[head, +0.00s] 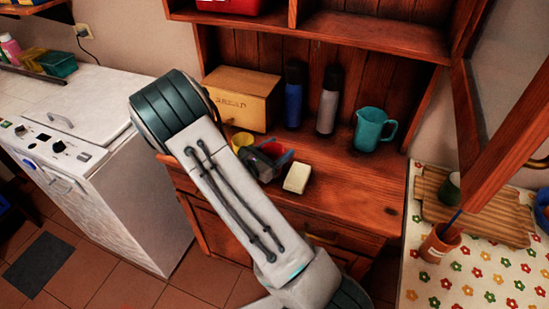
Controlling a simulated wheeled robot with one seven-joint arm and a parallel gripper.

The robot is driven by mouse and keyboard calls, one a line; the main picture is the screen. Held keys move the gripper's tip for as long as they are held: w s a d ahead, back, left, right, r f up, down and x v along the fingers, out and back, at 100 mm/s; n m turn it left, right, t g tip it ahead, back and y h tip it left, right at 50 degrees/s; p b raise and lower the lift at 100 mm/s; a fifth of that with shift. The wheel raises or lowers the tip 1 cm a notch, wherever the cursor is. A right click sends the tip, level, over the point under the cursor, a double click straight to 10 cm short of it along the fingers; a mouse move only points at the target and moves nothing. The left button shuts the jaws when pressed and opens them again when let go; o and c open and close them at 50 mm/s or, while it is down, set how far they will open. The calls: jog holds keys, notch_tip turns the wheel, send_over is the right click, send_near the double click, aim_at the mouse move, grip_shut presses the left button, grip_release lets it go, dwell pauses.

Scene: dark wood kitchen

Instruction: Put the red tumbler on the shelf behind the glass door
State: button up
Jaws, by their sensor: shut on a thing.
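The red tumbler (271,150) is on the far side of my arm, at the front of the wooden hutch. My gripper (274,160) is shut on it; my arm and the fingers hide part of it. I cannot tell whether the tumbler touches the counter. The glass door (510,60) stands open at the right, its wooden frame towards me. The upper shelf (375,36) of the hutch is above and behind my gripper, and its right part looks empty.
A yellow cup (242,141) and a cream block (297,178) are close to my gripper. A bread box (240,97), blue bottle (294,95), grey bottle (329,100) and teal jug (373,129) stand behind. A red object (228,5) occupies the upper shelf's left part.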

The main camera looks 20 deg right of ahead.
jog(key=shift+r, duration=0.2)
jog(key=shift+r, duration=0.6)
jog(key=s+d+r+b, duration=0.5)
jog(key=s+d+r, duration=0.1)
jog(key=s+r, duration=0.3)
jog(key=shift+s+d+r+b, duration=0.15)
jog(key=shift+s+b, duration=0.15)
jog(key=shift+b, duration=0.05)
